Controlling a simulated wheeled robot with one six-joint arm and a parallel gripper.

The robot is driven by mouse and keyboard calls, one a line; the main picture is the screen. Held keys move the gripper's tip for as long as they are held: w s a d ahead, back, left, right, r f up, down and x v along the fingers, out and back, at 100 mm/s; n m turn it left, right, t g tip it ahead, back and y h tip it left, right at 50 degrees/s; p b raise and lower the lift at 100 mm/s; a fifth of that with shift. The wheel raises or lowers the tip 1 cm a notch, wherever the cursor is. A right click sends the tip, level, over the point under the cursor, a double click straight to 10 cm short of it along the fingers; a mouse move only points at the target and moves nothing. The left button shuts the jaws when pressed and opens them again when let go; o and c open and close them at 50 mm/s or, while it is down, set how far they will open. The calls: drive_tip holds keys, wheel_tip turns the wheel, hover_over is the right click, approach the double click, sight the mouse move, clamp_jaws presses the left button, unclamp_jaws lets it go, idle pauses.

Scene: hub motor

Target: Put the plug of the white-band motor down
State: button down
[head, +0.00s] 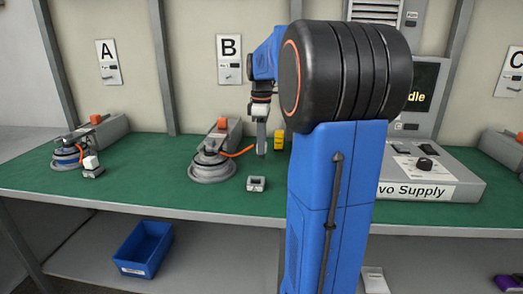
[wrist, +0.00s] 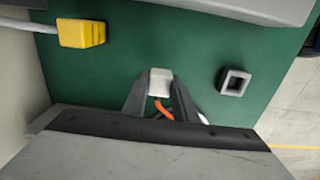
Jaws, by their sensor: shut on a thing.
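The white-band motor (head: 212,165) stands on the green bench under sign B, a pale disc-shaped motor with an orange cable running right to my gripper. My gripper (head: 262,148) is shut on the white plug (wrist: 160,80), whose orange cable (wrist: 162,110) shows between the fingers in the wrist view. The plug can hardly be made out in the head view. A small grey holder (head: 256,184) with a square opening sits on the bench, nearer the front edge than my gripper; in the wrist view the holder (wrist: 235,82) is right of the plug, apart from it.
A yellow connector (wrist: 82,33) on a grey cable lies left of the plug in the wrist view. A blue-band motor (head: 68,156) and its white plug (head: 91,162) in a holder stand at the left. The servo supply (head: 430,175) is at the right. Green bench (head: 160,185) lies free between the motors.

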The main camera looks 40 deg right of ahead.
drive_tip(key=shift+f, duration=1.15)
drive_tip(key=c, duration=1.4)
unclamp_jaws()
drive_tip(key=shift+f, duration=0.1)
drive_tip(key=shift+c, duration=0.2)
wheel_tip(320, 180, up, 12)
drive_tip(key=shift+r, duration=0.15)
